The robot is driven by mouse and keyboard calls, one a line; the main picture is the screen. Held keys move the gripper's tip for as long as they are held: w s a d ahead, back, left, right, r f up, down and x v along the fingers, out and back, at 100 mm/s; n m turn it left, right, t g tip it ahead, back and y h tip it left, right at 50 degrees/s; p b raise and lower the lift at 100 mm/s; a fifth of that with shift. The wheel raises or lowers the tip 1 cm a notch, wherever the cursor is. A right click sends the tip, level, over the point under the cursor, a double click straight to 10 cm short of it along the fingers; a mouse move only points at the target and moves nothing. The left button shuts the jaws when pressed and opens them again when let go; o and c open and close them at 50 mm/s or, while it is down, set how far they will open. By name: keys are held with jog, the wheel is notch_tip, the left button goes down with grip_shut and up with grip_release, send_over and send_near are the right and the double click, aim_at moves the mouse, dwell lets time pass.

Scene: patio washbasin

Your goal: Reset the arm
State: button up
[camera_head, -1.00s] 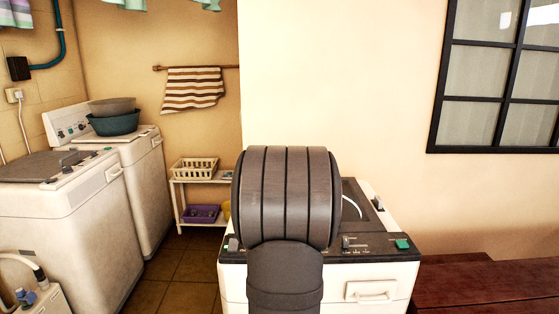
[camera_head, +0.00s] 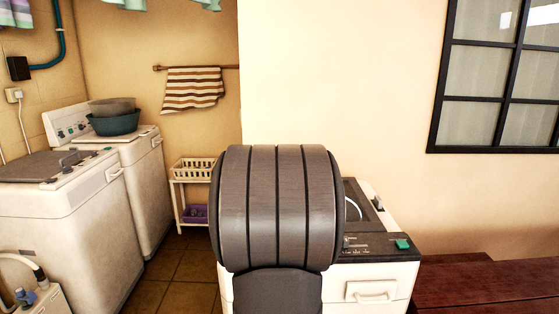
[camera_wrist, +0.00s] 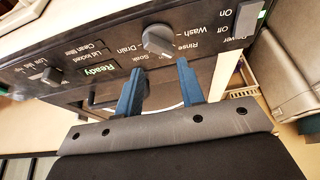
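My gripper (camera_wrist: 160,90) shows in the wrist view as two blue fingers set apart with a gap between them. It is open, and nothing is seen between the fingers. Its tips are close to the dark control panel (camera_wrist: 90,50) of a washing machine, just below a grey knob (camera_wrist: 159,40) with labels such as Drain, Soak, Wash and Rinse. I cannot tell if the tips touch the panel. In the head view my dark grey arm hides the gripper and the left part of the washing machine (camera_head: 375,270).
Two more white washers (camera_head: 65,220) stand at the left, one with bowls (camera_head: 115,122) on top. A small shelf (camera_head: 190,195) stands against the back wall. A dark red bench (camera_head: 480,285) is at the right. The wall area above the front machine is clear.

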jog(key=shift+v, duration=2.65)
